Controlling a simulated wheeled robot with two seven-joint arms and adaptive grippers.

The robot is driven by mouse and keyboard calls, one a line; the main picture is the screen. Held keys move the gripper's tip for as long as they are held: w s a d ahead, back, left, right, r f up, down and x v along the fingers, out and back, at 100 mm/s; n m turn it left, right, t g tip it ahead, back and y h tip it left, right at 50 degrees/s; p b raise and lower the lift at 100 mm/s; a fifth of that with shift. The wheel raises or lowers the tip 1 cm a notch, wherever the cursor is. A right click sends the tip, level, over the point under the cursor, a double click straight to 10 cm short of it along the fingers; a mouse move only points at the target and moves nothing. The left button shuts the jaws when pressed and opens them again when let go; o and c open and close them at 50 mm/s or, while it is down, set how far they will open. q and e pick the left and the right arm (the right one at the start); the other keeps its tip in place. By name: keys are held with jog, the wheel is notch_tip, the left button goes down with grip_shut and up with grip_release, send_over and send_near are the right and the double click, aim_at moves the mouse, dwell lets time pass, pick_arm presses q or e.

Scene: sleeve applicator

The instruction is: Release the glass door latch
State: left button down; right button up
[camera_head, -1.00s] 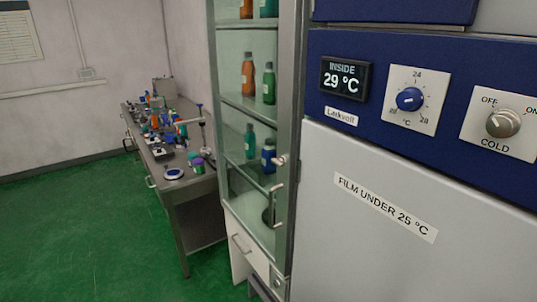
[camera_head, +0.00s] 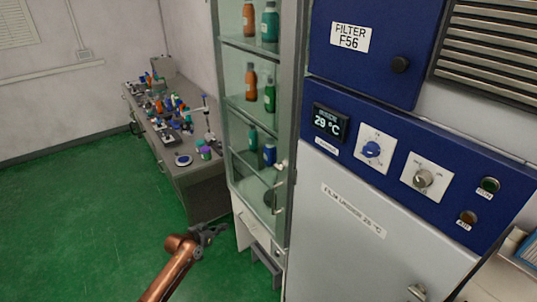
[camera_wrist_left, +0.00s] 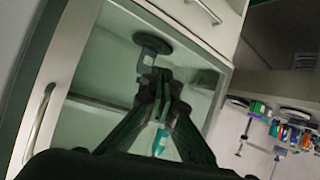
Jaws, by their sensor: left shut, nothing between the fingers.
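The glass-doored cabinet (camera_head: 232,110) stands in the middle of the head view. Its door looks shut. A small pale latch knob (camera_head: 282,164) sits on the door's right frame, above a vertical handle (camera_head: 280,194). My left gripper (camera_head: 216,231) is shut and empty, low in front of the cabinet, left of and below the latch, and apart from it. In the left wrist view, the shut fingers (camera_wrist_left: 160,76) point at the lower glass, with a door handle (camera_wrist_left: 40,122) at left. The latch is not clear there. My right gripper is out of view.
A blue-and-white machine (camera_head: 350,225) with dials stands close on the cabinet's right. A cluttered bench (camera_head: 190,178) stands to its left. Bottles (camera_head: 270,90) stand on shelves behind the glass. Green floor (camera_head: 90,200) is open at left.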

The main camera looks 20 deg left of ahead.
aim_at(278, 167)
pick_arm(q)
jog(key=d+r+m+h+p, duration=0.2)
jog(key=d+r, duration=0.2)
jog(key=r, duration=0.9)
jog(key=d+r+m+h+p, duration=0.1)
jog(key=d+r+p, duration=0.2)
jog(key=r, duration=1.1)
jog(key=d+r+m+h+p, duration=0.2)
jog(key=d+r, duration=0.4)
jog(key=r, duration=0.7)
jog(key=shift+w+d+r+m+h+p, duration=0.15)
jog(key=shift+w+r+m+h+p, duration=0.2)
jog(key=shift+p, duration=0.2)
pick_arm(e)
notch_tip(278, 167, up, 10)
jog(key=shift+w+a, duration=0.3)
